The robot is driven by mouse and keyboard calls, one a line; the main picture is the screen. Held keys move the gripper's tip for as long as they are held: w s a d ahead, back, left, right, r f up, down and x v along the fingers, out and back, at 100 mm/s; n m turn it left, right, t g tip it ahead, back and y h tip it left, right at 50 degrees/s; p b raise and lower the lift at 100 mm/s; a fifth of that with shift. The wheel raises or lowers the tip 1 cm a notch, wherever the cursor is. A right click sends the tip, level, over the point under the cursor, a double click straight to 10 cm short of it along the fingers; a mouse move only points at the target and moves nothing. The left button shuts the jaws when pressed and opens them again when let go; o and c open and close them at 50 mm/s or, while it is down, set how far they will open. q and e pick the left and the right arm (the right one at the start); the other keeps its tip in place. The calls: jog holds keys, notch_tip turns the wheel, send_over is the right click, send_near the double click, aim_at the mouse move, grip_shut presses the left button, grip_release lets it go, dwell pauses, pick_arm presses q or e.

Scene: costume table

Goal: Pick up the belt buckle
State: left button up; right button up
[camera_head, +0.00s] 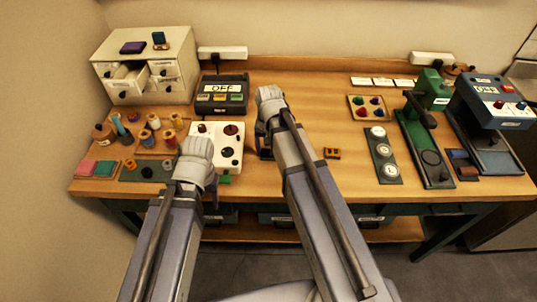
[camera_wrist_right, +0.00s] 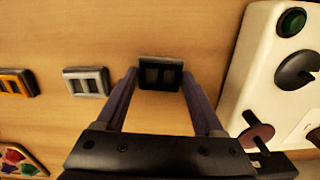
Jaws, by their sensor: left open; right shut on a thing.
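A dark, nearly black belt buckle (camera_wrist_right: 160,74) with a two-slot frame is between the fingertips of my right gripper (camera_wrist_right: 160,82) in the right wrist view. The gripper is shut on it; I cannot tell whether it is clear of the wood. A silver buckle (camera_wrist_right: 87,82) and a gold-orange buckle (camera_wrist_right: 15,83) lie beside it in a row. The orange one also shows in the head view (camera_head: 332,153). There my right gripper (camera_head: 266,154) is partly hidden by its arm. My left gripper (camera_head: 212,196) is open near the table's front edge, mostly hidden by its wrist.
A white control panel (camera_wrist_right: 270,75) with knobs stands close beside my right gripper. An OFF box (camera_head: 222,95) is behind it. Thread spools and coloured pads are at the left. Round badges on a dark strip (camera_head: 384,167) and green and blue presses are at the right.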

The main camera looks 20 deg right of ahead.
jog(key=c, duration=0.4)
jog(key=shift+o, duration=0.2)
jog(key=shift+r, duration=0.1)
